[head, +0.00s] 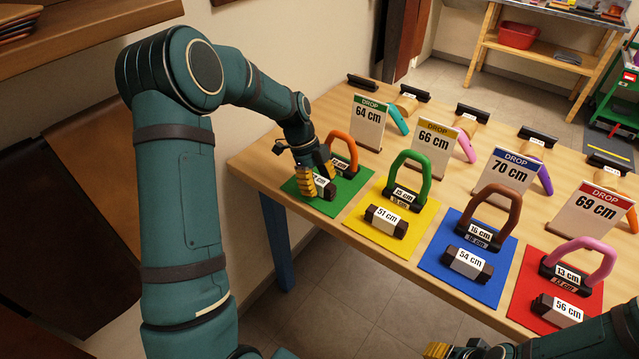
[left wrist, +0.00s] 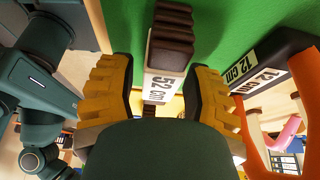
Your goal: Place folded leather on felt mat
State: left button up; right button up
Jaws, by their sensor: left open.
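A dark brown folded leather bundle with a white 52 cm band (head: 328,190) lies on the green felt mat (head: 326,208) at the left end of the table. My left gripper (head: 316,176) is open and low over it. In the left wrist view, the bundle (left wrist: 168,60) lies between the two spread yellow fingers, with the green mat (left wrist: 245,25) behind it. I cannot tell whether either finger touches it. My right gripper (head: 455,350) shows only partly at the bottom edge of the head view.
An orange handle (head: 340,145) on a 12 cm block stands just right of the left gripper. Yellow (head: 375,238), blue (head: 485,290) and red (head: 525,315) mats hold similar bundles and handles. Drop signs, such as the 64 cm one (head: 368,122), stand behind.

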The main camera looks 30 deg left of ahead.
pick_arm(q)
jog(key=p+v, duration=0.2)
jog(key=v, duration=0.9)
jog(key=shift+r, duration=0.25)
